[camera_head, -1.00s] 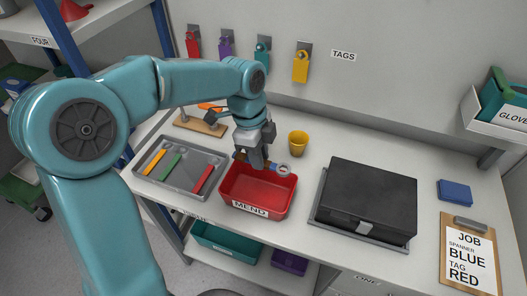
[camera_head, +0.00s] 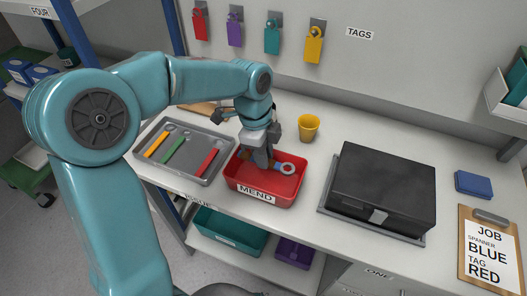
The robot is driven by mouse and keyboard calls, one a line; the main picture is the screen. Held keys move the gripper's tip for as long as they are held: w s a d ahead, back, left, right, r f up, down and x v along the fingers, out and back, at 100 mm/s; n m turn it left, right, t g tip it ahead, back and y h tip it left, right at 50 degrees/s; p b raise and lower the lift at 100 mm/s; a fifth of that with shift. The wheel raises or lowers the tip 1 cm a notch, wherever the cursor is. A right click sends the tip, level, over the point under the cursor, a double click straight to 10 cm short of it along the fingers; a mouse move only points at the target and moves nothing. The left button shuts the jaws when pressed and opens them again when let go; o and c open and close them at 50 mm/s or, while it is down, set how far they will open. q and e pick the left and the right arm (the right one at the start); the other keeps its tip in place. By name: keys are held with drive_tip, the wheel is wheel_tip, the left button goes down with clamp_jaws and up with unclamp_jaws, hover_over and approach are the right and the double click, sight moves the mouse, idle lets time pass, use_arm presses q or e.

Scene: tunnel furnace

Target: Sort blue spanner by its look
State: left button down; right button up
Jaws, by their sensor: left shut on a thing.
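My left gripper (camera_head: 262,163) is shut on the blue spanner (camera_head: 286,168) and is low in the red bin labelled MEND (camera_head: 262,198). The spanner's silver ring end shows to the right of the fingers, inside the outline of the bin. The fingers hide much of its blue handle. I cannot tell whether the spanner touches the bin floor. A grey tray (camera_head: 186,173) left of the bin holds a yellow spanner (camera_head: 158,144), a green spanner (camera_head: 176,150) and a red spanner (camera_head: 209,160). My right gripper is not in view.
A black closed box (camera_head: 384,187) stands right of the bin, with a yellow cup (camera_head: 308,127) behind. A clipboard (camera_head: 490,250) reads JOB, SPANNER BLUE, TAG RED. Coloured tags, including a red tag (camera_head: 200,24), hang on the wall. A teal bin (camera_head: 229,231) sits below.

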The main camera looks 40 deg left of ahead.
use_arm(q)
drive_tip(key=shift+f+b, duration=2.55)
drive_tip(key=shift+f, duration=1.05)
drive_tip(key=shift+c, duration=2.3)
unclamp_jaws()
drive_tip(key=shift+r, duration=0.1)
drive_tip(key=shift+r+p, duration=3.9)
drive_tip(key=shift+r, duration=0.65)
drive_tip(key=shift+f, duration=0.1)
